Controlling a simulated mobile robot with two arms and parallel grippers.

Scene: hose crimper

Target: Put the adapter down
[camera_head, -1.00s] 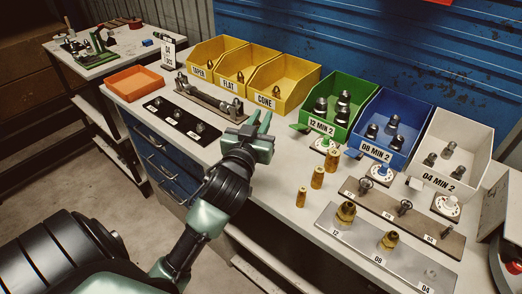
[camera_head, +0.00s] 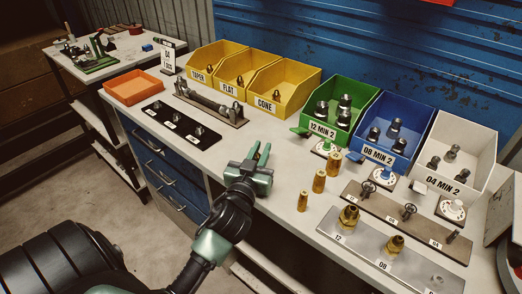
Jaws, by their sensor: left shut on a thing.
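My left gripper (camera_head: 261,155) is above the front edge of the bench, left of the brass pieces. Its green fingers point away toward the bins and are shut on a small piece, taken as the adapter, which is hardly visible between them. A silver plate (camera_head: 355,252) marked 12, 08 and 04 lies at the front right. A brass adapter (camera_head: 349,216) stands at 12 and another (camera_head: 394,245) at 08. My right gripper is not in view.
A black plate (camera_head: 165,125) with small fittings, a grey rail (camera_head: 215,105) and an orange tray (camera_head: 133,87) lie to the left. Yellow bins (camera_head: 284,87), a green bin (camera_head: 335,108), a blue bin (camera_head: 396,125) and a white bin (camera_head: 455,155) line the back. Brass cylinders (camera_head: 319,181) stand right of the gripper.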

